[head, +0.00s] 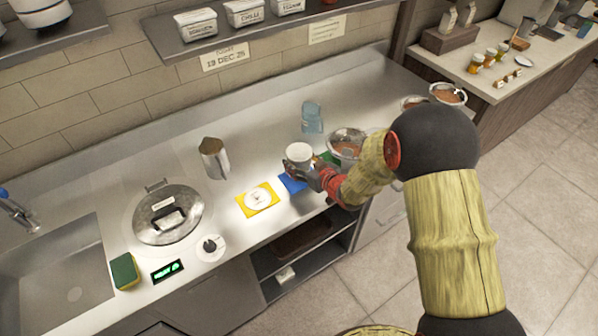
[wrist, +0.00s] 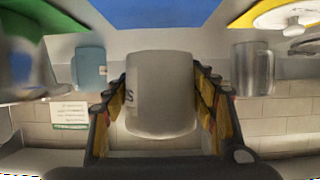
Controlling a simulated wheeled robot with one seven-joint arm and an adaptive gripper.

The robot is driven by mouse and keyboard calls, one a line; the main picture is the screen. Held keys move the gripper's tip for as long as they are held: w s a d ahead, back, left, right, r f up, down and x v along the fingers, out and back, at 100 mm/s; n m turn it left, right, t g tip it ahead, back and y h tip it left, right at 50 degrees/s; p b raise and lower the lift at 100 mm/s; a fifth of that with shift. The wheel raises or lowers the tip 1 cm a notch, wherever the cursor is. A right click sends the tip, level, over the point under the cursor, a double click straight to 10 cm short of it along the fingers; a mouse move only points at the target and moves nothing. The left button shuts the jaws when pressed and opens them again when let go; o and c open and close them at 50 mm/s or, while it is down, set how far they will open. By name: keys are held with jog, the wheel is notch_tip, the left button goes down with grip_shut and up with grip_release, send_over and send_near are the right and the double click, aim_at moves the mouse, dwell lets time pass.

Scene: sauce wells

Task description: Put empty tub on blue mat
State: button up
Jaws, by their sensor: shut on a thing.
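The white tub (head: 299,153) is between the fingers of my gripper (head: 304,169), which is shut on it. In the wrist view the tub (wrist: 160,95) fills the space between the two padded fingers, with some dark lettering on its side. The blue mat (head: 291,184) lies on the steel counter, partly hidden by my gripper and the tub. The blue mat also shows in the wrist view (wrist: 160,13), just beyond the tub. The tub appears to be at or just above the mat; I cannot tell whether they touch. The inside of the tub is not clear.
A yellow mat (head: 245,208) with a white disc is left of the blue mat. A green mat (head: 328,158) and a metal bowl (head: 346,135) are to the right. A metal jug (head: 213,158) and a blue clear container (head: 312,117) stand behind. A lidded pot (head: 168,214) is further left.

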jog(key=shift+f+b, duration=0.3)
jog(key=shift+f, duration=1.95)
jog(key=shift+f, duration=0.2)
jog(key=o, duration=1.5)
jog(key=shift+o, duration=0.2)
jog(key=shift+r, duration=0.1)
jog(key=shift+r, duration=0.15)
jog(key=p+v, duration=0.1)
jog(key=v, duration=1.1)
